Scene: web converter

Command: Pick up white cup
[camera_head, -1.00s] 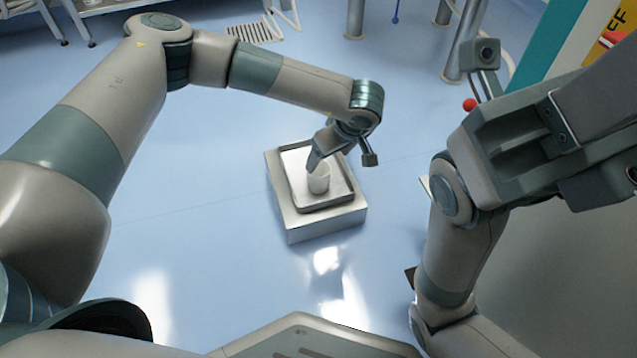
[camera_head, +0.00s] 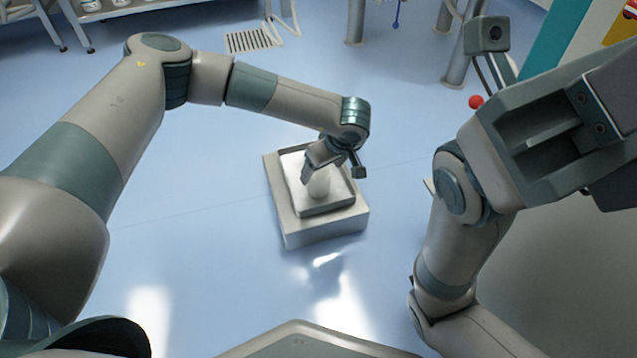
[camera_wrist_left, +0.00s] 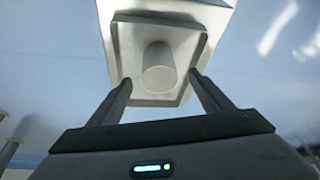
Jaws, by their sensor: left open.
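The white cup (camera_head: 319,184) stands upright on a grey tray (camera_head: 330,207), which lies on a pale block-like stand (camera_head: 310,236). My left gripper (camera_head: 310,172) is at the cup, partly covering its top in the head view. In the left wrist view the cup (camera_wrist_left: 158,68) appears ahead of and between the two fingers of my left gripper (camera_wrist_left: 160,88), which are open, with a gap on each side. Contact with the cup cannot be seen. My right arm (camera_head: 545,130) is folded at the right; its fingertips are not clearly visible.
Blue floor (camera_head: 200,250) around the stand is clear. A floor drain grate (camera_head: 250,40) and metal posts (camera_head: 357,20) are at the back. A red ball-like knob (camera_head: 475,102) shows near my right arm. A shelf with white containers (camera_head: 90,5) is at the top left.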

